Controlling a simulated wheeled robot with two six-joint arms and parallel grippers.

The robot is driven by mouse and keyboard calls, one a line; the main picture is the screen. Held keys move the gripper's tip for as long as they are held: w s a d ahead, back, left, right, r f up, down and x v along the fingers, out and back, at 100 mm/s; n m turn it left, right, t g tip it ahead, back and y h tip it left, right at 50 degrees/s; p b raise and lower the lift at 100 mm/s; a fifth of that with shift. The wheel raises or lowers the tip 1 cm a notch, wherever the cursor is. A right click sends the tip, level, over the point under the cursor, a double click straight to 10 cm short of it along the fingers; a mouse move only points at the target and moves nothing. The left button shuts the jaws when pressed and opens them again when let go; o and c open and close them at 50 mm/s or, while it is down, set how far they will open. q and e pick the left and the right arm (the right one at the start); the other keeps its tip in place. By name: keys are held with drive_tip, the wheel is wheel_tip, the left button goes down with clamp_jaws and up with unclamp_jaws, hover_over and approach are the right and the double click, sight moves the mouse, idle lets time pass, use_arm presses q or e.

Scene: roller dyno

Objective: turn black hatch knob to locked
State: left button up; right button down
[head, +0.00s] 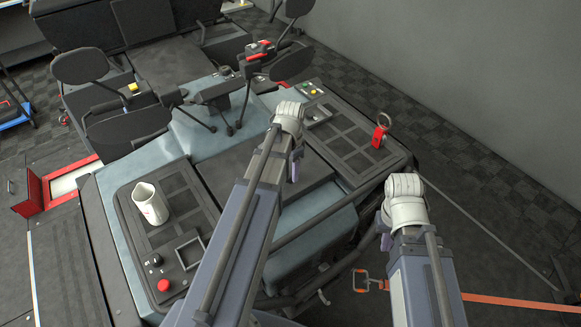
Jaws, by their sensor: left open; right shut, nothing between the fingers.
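I cannot make out a black hatch knob for certain. A small dark fitting (10,187) shows beside a red panel (27,208) at the far left, too small to tell its shape or setting. My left arm (235,235) reaches up over the middle of the vehicle, and its pale rounded joint is over the dark deck. My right arm (425,280) ends in a pale joint at the vehicle's right edge. No gripper fingers show in this view; they are hidden beyond the arms. Neither arm visibly touches the red panel.
A white cup (150,203) stands on the vehicle's left tray, near a red button (162,286) and a small black square frame (189,253). A red tag with a ring (380,133) is on the right side. An orange strap (515,302) lies at the lower right. Mirrors and handlebars stand behind.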

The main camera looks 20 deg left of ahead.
use_arm(q)
wheel_tip(320, 180, up, 9)
drive_tip(key=p, duration=0.8)
drive_tip(key=shift+f, duration=0.15)
drive_tip(key=s+d+f+b, duration=0.3)
drive_tip(key=s+d+f, duration=0.1)
drive_tip(key=d, duration=0.3)
drive_tip(key=s+d+f+n+b, duration=0.1)
drive_tip(key=s+d+f+b, duration=0.2)
drive_tip(key=d, duration=0.4)
drive_tip(key=s+d+f+n+y+b, duration=0.1)
drive_tip(key=s+d+f+b, duration=0.3)
drive_tip(key=d, duration=0.3)
drive_tip(key=shift+s+f+b, duration=0.35)
drive_tip(key=shift+s+b, duration=0.4)
drive_tip(key=shift+s, duration=0.1)
